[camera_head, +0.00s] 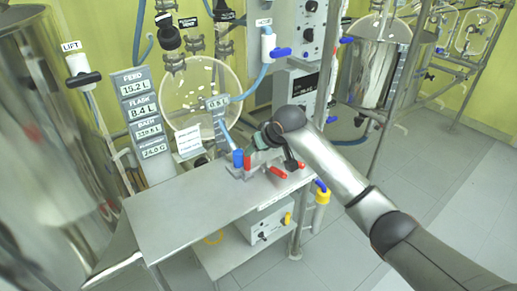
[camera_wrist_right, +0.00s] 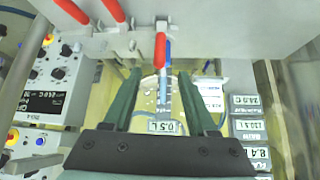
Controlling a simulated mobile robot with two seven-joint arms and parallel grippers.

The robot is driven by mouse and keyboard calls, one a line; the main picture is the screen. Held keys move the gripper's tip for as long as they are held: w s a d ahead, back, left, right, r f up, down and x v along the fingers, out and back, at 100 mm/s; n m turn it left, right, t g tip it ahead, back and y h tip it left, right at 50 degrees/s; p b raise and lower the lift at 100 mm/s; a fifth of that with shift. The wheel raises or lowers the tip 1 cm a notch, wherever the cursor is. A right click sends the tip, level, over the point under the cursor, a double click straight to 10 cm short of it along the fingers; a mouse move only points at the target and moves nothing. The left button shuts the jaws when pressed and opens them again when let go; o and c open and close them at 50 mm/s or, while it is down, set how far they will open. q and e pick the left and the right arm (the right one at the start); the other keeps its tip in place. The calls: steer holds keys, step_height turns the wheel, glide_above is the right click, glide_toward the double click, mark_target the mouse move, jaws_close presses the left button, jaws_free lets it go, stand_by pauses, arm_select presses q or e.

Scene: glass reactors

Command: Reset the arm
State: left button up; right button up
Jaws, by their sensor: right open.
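My right arm reaches in from the lower right of the head view. My right gripper (camera_head: 257,146) is at the back edge of the steel table, close to a row of red-handled valves. In the right wrist view its two dark green fingers (camera_wrist_right: 159,78) are spread apart with nothing clamped between them. A red valve handle (camera_wrist_right: 160,50) lies in line with the gap between the fingertips; I cannot tell how far off it is. Two more red handles (camera_wrist_right: 115,11) show at the upper left of that view. My left gripper is not in view.
A large metal tank (camera_head: 45,150) fills the left. A control box (camera_head: 265,222) sits below. Open floor (camera_head: 440,175) lies right.

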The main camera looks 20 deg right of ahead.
steer(key=s+a+f+y, duration=0.1)
steer(key=s+a+f, duration=0.1)
steer(key=s+f, duration=0.65)
steer(key=s+a+f+y, duration=0.1)
steer(key=s+a+f, duration=0.1)
steer(key=s+f, duration=0.65)
steer(key=s+d+f, duration=0.1)
steer(key=s+f, duration=0.2)
steer(key=s, duration=0.3)
steer(key=s+d+f+t, duration=0.1)
steer(key=s+f, duration=0.2)
steer(key=s, duration=0.4)
steer(key=s+d+f+h, duration=0.1)
steer(key=s+f, duration=0.2)
steer(key=s, duration=0.3)
steer(key=shift+s+t+p, duration=0.3)
steer(key=shift+t+p, duration=0.1)
steer(key=shift+p, duration=0.05)
